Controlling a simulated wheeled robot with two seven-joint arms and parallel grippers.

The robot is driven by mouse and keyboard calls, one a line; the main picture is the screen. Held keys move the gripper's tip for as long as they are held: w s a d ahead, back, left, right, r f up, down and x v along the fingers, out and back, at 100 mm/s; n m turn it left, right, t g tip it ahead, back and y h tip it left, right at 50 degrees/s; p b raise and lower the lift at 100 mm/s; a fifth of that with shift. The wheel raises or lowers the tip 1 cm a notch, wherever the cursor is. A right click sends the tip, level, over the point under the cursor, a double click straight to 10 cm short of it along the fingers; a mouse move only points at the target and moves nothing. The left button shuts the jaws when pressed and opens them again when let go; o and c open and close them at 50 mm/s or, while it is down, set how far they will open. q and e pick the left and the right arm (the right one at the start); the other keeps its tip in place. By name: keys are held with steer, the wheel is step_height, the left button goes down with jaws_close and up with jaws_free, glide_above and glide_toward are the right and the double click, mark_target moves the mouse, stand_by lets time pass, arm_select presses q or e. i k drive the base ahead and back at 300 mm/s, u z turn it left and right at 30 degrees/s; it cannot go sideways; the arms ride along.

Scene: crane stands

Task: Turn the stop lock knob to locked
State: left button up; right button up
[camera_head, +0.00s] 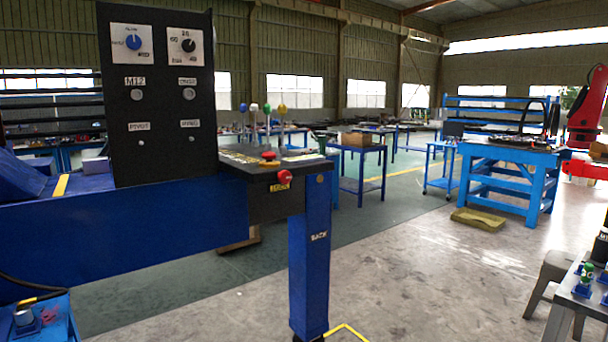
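A tall black panel (160,100) stands at the left on a blue frame. It carries a blue knob (133,42) and a black knob (188,45), each on a white dial plate. To its right, a black console (262,205) has a red knob (284,177) on its front face, with a small yellow label (279,187) beside it. Another red knob or button (269,156) is on top. The lettering is too small to tell which is the stop lock knob or its setting. Neither of my grippers is in view.
Levers with coloured balls (262,107) rise behind the console top. A blue post (310,255) supports the console. A blue workbench (510,165) and a red machine (587,115) stand at the back right. A stool (555,275) is at the right. The grey floor (430,270) between is clear.

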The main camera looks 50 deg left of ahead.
mark_target(284, 177)
steer(key=u, duration=0.8)
steer(key=i, duration=1.3)
steer(key=u, duration=1.05)
